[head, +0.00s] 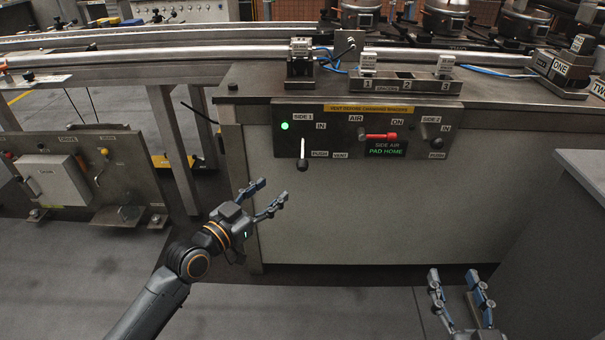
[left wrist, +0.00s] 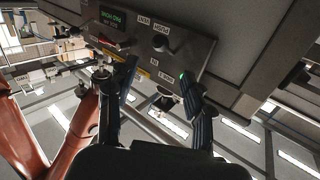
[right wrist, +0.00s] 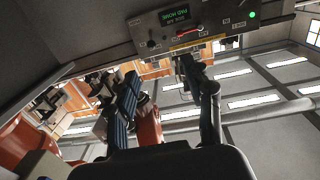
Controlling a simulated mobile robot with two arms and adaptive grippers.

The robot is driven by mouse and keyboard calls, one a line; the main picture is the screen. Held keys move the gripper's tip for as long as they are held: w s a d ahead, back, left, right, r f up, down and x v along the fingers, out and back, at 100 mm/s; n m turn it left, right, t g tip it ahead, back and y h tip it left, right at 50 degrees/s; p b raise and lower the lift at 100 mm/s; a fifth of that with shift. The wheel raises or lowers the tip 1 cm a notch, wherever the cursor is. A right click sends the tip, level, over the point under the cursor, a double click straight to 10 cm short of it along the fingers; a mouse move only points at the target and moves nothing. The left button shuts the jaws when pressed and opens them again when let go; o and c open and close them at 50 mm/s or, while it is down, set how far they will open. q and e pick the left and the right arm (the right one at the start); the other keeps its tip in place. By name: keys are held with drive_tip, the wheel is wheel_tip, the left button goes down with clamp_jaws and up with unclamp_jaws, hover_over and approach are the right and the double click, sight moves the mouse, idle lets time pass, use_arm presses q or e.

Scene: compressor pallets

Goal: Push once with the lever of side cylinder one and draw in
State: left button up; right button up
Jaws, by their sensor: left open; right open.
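The side 1 lever (head: 302,162) is on the front control panel (head: 345,118), below the SIDE 1 and IN labels. Its pale shaft hangs down to a black knob beside the PUSH label. A green lamp (head: 285,126) glows to its left. In the left wrist view, the panel is upside down and the dark knob (left wrist: 162,46) shows near PUSH. My left gripper (head: 273,190) is open and empty, below and left of the lever, apart from it. My right gripper (head: 453,273) is open and empty, low at the right.
The red AIR handle (head: 378,136) points to ON, above a PAD HOME display (head: 385,149). The side 2 knob (head: 425,132) is at the panel's right. A grey cabinet (head: 570,200) stands at the right. A drive unit (head: 80,180) is at the left.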

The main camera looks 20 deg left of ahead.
sight(299, 169)
use_arm(q)
drive_tip(key=b+x, duration=0.1)
drive_tip(key=x, duration=0.5)
drive_tip(key=shift+w+d, duration=0.1)
drive_tip(key=shift+w, duration=0.3)
drive_tip(key=b+x, duration=0.1)
drive_tip(key=x, duration=0.4)
drive_tip(key=shift+f, duration=0.1)
drive_tip(key=shift+w+d+b, duration=0.2)
drive_tip(key=shift+w+b, duration=0.1)
drive_tip(key=shift+w, duration=0.3)
use_arm(e)
wheel_tip(299, 169, up, 11)
drive_tip(key=s+t+y, duration=0.2)
drive_tip(key=s+t, duration=0.1)
drive_tip(key=t, duration=0.4)
drive_tip(key=shift+a+y, duration=0.3)
drive_tip(key=shift+a, duration=0.1)
use_arm(q)
drive_tip(key=shift+c, duration=0.4)
use_arm(e)
drive_tip(key=shift+f, duration=0.1)
